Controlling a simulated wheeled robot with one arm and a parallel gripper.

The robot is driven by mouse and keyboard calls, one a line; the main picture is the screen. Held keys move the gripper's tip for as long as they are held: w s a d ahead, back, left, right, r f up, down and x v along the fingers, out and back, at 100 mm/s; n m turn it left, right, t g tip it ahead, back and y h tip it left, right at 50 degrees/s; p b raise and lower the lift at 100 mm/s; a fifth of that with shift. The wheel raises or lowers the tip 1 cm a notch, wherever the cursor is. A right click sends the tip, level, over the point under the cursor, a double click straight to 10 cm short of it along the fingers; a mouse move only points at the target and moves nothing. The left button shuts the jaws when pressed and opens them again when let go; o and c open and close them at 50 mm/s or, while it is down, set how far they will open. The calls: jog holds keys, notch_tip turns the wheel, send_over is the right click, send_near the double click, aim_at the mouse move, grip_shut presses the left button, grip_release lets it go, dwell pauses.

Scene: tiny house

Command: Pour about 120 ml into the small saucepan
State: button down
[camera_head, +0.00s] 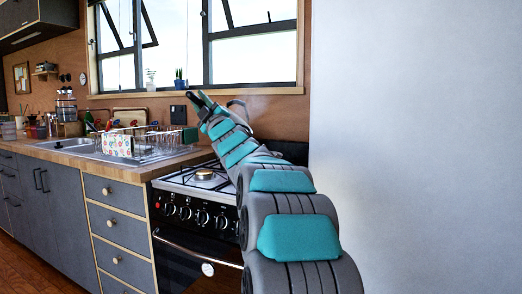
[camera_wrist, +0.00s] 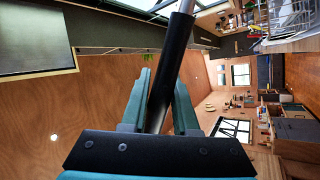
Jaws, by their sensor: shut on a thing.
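My gripper (camera_head: 203,104) is raised above the stove in the head view, seen from behind along my arm. In the wrist view, my gripper (camera_wrist: 162,78) is shut on a long black handle (camera_wrist: 170,65). A metal shaft continues from the handle and leaves the top edge of the picture. The far end of the held thing is out of view, so I cannot tell what it is. A small grey shape (camera_head: 237,103) shows just right of the gripper in the head view, too small to make out. I cannot pick out the small saucepan in either view.
The stove (camera_head: 180,215) stands below my arm, with a bare-looking burner (camera_head: 204,175) at its left; my arm hides the rest. A dish rack (camera_head: 150,147) sits by the sink on the wooden counter (camera_head: 60,150). A plain pale surface (camera_head: 415,150) fills the right side.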

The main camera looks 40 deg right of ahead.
jog(key=shift+s+d+r+m+h, duration=0.15)
jog(key=shift+s+m+h, duration=0.1)
jog(key=shift+m+h, duration=0.05)
jog(key=shift+d, duration=0.1)
jog(key=shift+s+d, duration=0.1)
jog(key=shift+d, duration=0.1)
jog(key=shift+s+b, duration=0.1)
jog(key=shift+b, duration=0.2)
jog(key=shift+s+d+m+t+b, duration=0.3)
jog(key=shift+s+d+m+b, duration=0.15)
jog(key=shift+d, duration=0.25)
jog(key=shift+s+h, duration=0.1)
jog(key=shift+h, duration=0.3)
jog(key=shift+s+d+m+h+b, duration=0.4)
jog(key=shift+m+h+b, duration=0.1)
jog(key=shift+m+b, duration=0.35)
dwell(0.8)
jog(key=shift+s+d+m+t+h+b, duration=0.15)
jog(key=shift+s+m+t+h+b, duration=0.05)
jog(key=shift+m+t+h+b, duration=0.4)
dwell(0.7)
